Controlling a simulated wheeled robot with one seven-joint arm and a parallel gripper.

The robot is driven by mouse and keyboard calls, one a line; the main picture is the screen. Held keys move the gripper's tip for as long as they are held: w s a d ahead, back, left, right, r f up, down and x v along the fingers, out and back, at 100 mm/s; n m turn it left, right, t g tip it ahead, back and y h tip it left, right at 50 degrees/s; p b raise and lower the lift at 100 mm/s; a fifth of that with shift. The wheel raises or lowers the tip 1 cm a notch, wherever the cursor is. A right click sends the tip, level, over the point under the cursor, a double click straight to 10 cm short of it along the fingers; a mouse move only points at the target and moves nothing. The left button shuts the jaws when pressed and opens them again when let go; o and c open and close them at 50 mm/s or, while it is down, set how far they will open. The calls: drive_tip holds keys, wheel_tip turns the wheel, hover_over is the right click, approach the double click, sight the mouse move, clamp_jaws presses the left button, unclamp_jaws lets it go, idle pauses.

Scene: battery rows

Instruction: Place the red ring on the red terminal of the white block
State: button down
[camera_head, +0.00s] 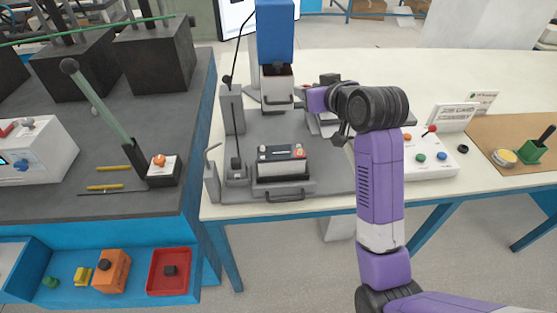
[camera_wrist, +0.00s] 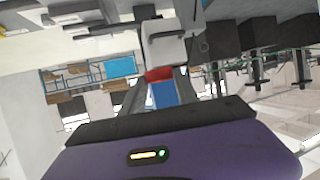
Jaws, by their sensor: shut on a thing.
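My gripper (camera_wrist: 160,82) points away from the wrist camera. Its two fingers are shut on the red ring (camera_wrist: 159,73), which shows as a small red band between the fingertips. In the head view the purple body of my gripper (camera_head: 317,98) is right of the press head; its fingertips and the ring cannot be made out. The white block (camera_head: 283,170), pale with a dark top, sits in the grey fixture below and left of my gripper. A red terminal (camera_head: 298,153) shows on its top right. The ring is apart from the block.
A blue and grey press (camera_head: 275,35) stands over the fixture, its head (camera_head: 277,92) close to my gripper. A lever stand (camera_head: 232,110) is left of the block. A white button panel (camera_head: 430,160) is at right. The left bench holds another lever (camera_head: 105,110).

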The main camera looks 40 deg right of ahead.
hover_over(299, 149)
drive_tip(key=s, duration=0.3)
wheel_tip(299, 149, down, 15)
drive_tip(key=shift+w+a+f+p, duration=0.1)
drive_tip(key=shift+f+p, duration=0.1)
drive_tip(key=shift+f, duration=0.7)
drive_tip(key=shift+w+a+f+p, duration=0.1)
drive_tip(key=shift+a+f+p, duration=0.05)
drive_tip(key=shift+f, duration=0.75)
drive_tip(key=shift+w+a+f+p, duration=0.1)
drive_tip(key=shift+f+p, duration=0.1)
drive_tip(key=shift+f, duration=0.7)
drive_tip(key=shift+f, duration=0.2)
drive_tip(key=c, duration=0.9)
unclamp_jaws()
drive_tip(key=shift+r, duration=0.1)
